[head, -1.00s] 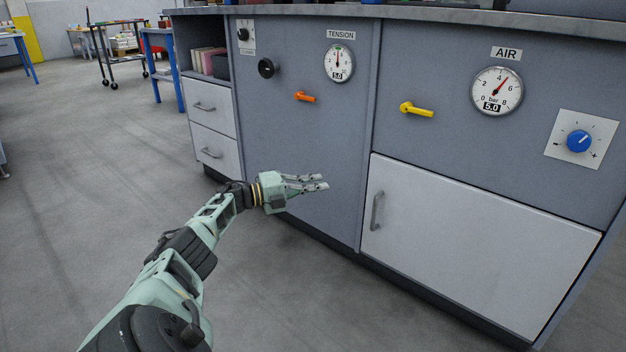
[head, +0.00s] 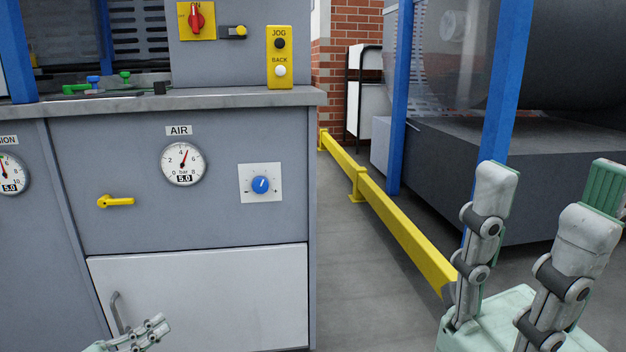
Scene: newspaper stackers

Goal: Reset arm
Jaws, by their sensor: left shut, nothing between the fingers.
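My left gripper (head: 152,330) is low at the left of the head view, in front of the white cabinet door (head: 215,295) near its handle. Its pale fingers are shut with nothing between them, and most of the arm is below the picture. My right gripper (head: 548,200) is large and close at the lower right, fingers pointing up. Its fingers stand apart with nothing between them, so it is open. Its palm is cut off by the bottom edge.
The grey cabinet (head: 220,130) carries an air gauge (head: 183,163), a yellow lever (head: 115,202) and a blue knob (head: 260,185). A yellow rail (head: 400,220) and blue posts (head: 400,95) stand before a dark machine. Grey floor (head: 365,290) is free between cabinet and rail.

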